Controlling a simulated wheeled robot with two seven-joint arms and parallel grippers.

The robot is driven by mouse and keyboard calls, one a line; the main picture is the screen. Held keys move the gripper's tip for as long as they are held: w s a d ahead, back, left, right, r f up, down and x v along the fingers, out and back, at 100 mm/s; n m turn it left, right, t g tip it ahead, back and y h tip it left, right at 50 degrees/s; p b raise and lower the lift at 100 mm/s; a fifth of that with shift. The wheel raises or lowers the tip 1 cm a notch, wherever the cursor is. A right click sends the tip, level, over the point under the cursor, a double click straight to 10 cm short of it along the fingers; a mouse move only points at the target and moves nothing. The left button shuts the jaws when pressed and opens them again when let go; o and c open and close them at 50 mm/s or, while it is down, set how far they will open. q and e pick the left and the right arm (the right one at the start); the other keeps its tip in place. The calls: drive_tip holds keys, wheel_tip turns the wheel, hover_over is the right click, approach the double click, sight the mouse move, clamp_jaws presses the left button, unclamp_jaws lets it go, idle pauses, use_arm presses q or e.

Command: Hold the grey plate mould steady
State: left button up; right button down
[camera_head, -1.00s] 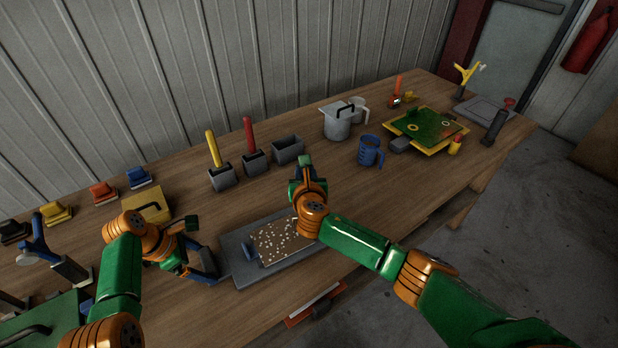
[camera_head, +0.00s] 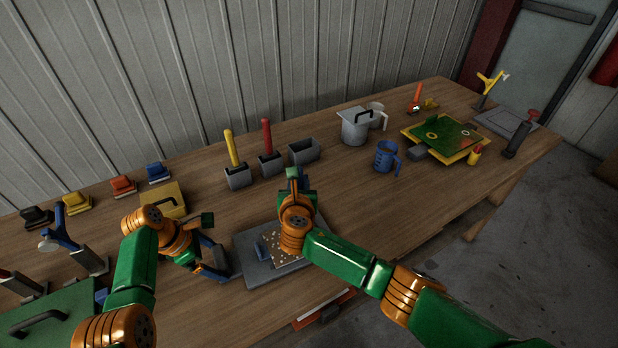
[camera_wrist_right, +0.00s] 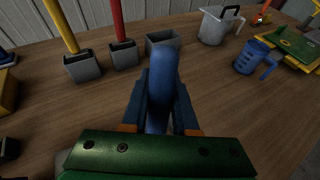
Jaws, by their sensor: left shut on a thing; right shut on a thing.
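The grey plate mould (camera_head: 256,276) lies flat near the front edge of the table in the head view, with a pale speckled layer (camera_head: 284,262) on it. My left gripper (camera_head: 224,268) is shut at the mould's left edge; the fingers partly hide the contact.
Behind the mould stand grey holders with a yellow stick (camera_head: 232,148) and a red stick (camera_head: 267,137), and an empty grey box (camera_head: 304,152). A blue jug (camera_head: 386,157) stands farther right. A yellow block (camera_head: 163,199) is behind my left arm. Bare wood lies right of the mould.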

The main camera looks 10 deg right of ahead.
drive_tip(key=a, duration=0.2)
drive_tip(key=s+a, duration=0.1)
drive_tip(key=a, duration=0.2)
drive_tip(key=shift+s+a, duration=0.1)
drive_tip(key=shift+a, duration=0.25)
idle(0.3)
wheel_tip(320, 180, up, 5)
drive_tip(key=shift+d, duration=0.1)
idle(0.8)
